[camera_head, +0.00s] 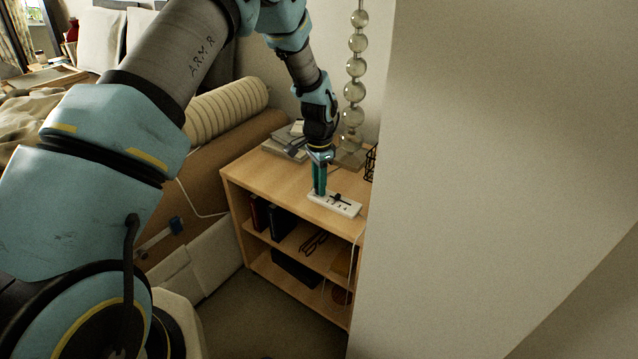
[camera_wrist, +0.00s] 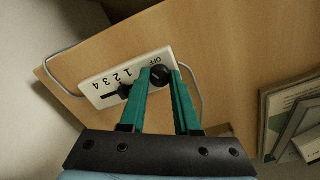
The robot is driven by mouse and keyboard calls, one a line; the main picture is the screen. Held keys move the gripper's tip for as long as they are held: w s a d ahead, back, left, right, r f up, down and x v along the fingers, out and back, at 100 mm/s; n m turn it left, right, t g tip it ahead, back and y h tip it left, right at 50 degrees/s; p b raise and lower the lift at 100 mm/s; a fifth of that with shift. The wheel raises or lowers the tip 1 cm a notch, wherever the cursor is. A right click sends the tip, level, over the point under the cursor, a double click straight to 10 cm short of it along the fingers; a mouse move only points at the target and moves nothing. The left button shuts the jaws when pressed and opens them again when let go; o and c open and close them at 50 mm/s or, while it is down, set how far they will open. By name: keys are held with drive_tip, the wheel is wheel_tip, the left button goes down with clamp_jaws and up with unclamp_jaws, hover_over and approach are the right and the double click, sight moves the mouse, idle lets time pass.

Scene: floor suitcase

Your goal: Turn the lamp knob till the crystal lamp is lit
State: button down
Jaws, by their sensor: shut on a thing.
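The wooden shelf unit (camera_head: 245,172) holds books and small objects below. Papers or books (camera_head: 284,138) lie at its back left. A black wire object (camera_head: 371,162) stands at the right. A pale wall (camera_head: 480,150) closes the right side. A cord (camera_wrist: 62,54) leaves the box.

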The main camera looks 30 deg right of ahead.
drive_tip(key=n, duration=1.2)
drive_tip(key=shift+p, duration=0.4)
idle(0.3)
drive_tip(key=c, duration=0.6)
unclamp_jaws()
wheel_tip(320, 180, up, 11)
drive_tip(key=shift+f+b, duration=0.1)
drive_tip(key=shift+b, duration=0.2)
